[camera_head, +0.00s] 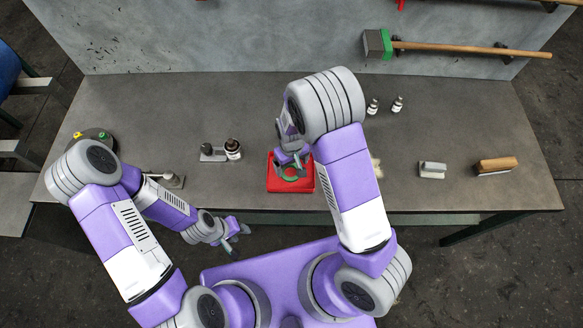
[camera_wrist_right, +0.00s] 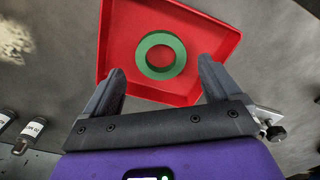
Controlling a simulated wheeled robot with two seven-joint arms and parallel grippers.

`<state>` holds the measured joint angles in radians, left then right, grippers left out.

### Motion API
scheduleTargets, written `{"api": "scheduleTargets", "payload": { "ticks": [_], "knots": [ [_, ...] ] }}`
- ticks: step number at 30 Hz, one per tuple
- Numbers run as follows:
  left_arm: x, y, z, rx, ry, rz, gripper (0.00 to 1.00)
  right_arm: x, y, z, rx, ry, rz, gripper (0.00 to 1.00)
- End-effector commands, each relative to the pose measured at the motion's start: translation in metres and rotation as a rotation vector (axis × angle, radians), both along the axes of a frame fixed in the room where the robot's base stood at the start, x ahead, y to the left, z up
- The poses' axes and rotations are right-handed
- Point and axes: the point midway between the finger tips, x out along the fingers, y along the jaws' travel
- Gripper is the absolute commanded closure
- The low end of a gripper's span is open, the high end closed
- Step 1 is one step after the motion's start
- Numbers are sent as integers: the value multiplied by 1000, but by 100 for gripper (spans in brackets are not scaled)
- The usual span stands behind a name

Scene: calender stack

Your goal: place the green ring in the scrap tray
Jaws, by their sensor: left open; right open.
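The green ring (camera_wrist_right: 150,71) lies flat inside the red scrap tray (camera_wrist_right: 106,43) in the right wrist view. In the head view the ring (camera_head: 290,179) is partly covered by my right gripper, and the red tray (camera_head: 291,188) sits near the front edge of the workbench. My right gripper (camera_wrist_right: 163,82) is open, its two fingers apart on either side of the ring's near part and holding nothing. My left gripper (camera_head: 237,238) is open and empty, in front of the bench edge, left of the tray.
Two small bottles (camera_head: 373,106) stand at the back. A grey-white block (camera_head: 432,170) and a brush (camera_head: 495,166) lie at the right. A hammer (camera_head: 450,46) hangs on the back panel.

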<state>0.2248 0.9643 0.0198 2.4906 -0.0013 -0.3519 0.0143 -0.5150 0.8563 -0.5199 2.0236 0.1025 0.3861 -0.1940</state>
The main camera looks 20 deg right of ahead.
Motion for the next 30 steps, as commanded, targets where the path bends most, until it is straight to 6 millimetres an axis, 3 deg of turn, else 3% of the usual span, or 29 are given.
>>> {"api": "scheduleTargets", "payload": {
  "ticks": [1,6,12,30],
  "knots": [
    [0,0,1,0,0,0,57,1,1,15,1,-5,1,9],
    [0,0,4,0,0,0,57,0,1,49,2,-3,0,9],
    [0,0,6,0,0,0,57,0,0,73,0,0,0,9],
    [0,0,6,0,0,0,57,0,0,78,0,1,0,9]
  ]
}}
